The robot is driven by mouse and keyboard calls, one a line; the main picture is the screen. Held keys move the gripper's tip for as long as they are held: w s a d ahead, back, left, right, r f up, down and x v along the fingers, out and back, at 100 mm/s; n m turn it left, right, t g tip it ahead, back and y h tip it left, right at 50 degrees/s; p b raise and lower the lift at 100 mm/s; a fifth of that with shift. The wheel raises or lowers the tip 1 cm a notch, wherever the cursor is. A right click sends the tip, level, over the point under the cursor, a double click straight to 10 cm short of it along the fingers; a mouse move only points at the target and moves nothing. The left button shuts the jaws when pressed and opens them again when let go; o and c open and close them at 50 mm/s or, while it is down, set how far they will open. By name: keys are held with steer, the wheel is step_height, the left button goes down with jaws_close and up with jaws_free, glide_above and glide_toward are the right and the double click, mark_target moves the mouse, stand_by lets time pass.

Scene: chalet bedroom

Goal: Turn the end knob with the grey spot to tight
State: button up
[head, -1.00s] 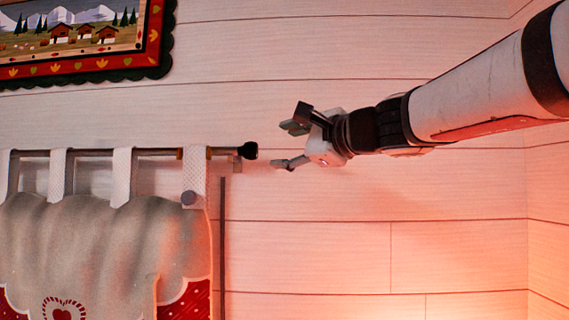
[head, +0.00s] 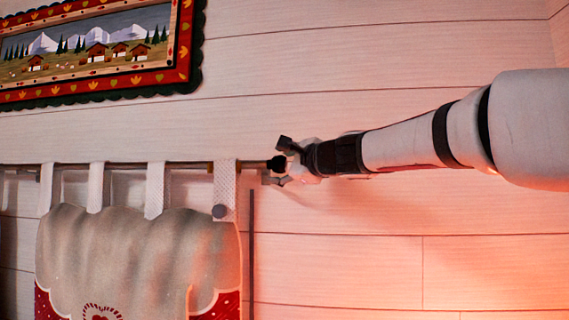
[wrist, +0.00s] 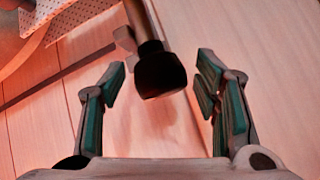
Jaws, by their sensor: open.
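The dark end knob (head: 277,163) sits at the right end of the curtain rod (head: 190,165). In the wrist view the knob (wrist: 160,72) is a black rounded cap on a metal rod. No grey spot can be made out on the side I see. My gripper (head: 281,164) is at the rod's end, coming from the right. In the wrist view my gripper (wrist: 160,82) is open, with one finger on each side of the knob and a clear gap to both. The knob lies between the fingertips, untouched.
A framed chalet picture (head: 100,55) hangs above. The wall to the right is bare.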

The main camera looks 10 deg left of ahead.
steer(key=c, duration=1.2)
steer(key=shift+o, duration=0.2)
steer(key=p, duration=0.4)
steer(key=m+g+h+p, duration=0.1)
steer(key=p, duration=0.4)
steer(key=shift+s+r, duration=0.1)
steer(key=shift+r, duration=0.2)
steer(key=m+g+h+p, duration=0.1)
steer(key=m+g+p, duration=0.1)
steer(key=p, duration=1.3)
steer(key=shift+g, duration=0.3)
steer(key=g+p, duration=0.1)
steer(key=p, duration=0.2)
steer(key=shift+a+f+m, duration=0.1)
steer(key=shift+m, duration=0.2)
steer(key=shift+f+m+g+h+p, duration=0.1)
steer(key=shift+m+g+h+p, duration=0.2)
steer(key=shift+p, duration=0.05)
steer(key=shift+m+g+b, duration=0.3)
steer(key=shift+g+b, duration=0.15)
steer(key=shift+g, duration=0.25)
